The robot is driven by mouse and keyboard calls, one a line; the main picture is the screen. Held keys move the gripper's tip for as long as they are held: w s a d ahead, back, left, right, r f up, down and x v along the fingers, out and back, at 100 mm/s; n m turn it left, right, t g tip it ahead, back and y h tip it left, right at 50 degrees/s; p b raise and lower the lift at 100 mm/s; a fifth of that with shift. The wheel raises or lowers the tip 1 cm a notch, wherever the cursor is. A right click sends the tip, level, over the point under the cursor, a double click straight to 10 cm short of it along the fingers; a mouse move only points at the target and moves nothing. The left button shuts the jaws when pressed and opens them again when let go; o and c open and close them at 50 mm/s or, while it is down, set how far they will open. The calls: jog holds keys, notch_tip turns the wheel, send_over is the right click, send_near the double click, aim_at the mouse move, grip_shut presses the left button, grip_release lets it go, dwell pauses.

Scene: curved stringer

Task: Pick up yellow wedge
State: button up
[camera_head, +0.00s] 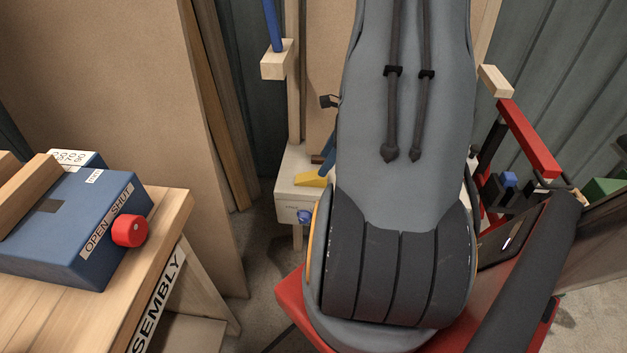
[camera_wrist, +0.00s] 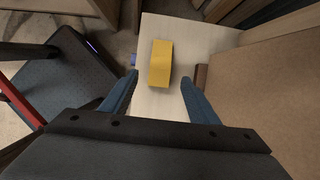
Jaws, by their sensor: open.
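The yellow wedge (camera_wrist: 160,64) lies on a pale wooden surface (camera_wrist: 203,38) in the wrist view, just beyond my fingertips and roughly centred between them. My gripper (camera_wrist: 158,84) has its two blue fingers spread apart, with nothing between them but the wooden surface. In the head view the yellow wedge (camera_head: 311,180) sits on a small pale wooden stand (camera_head: 291,192), left of my grey arm. One blue finger of my gripper (camera_head: 328,160) shows beside it; the rest is hidden behind the arm.
A brown block (camera_wrist: 201,76) lies right of the wedge, near a tan board (camera_wrist: 262,95). A blue knob (camera_head: 304,217) sits on the stand's front. At left, a wooden bench (camera_head: 176,215) holds a blue box (camera_head: 75,220) with a red knob (camera_head: 130,231).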

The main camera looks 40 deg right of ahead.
aim_at(316, 174)
jog(key=shift+x, duration=3.55)
jog(key=c, duration=1.1)
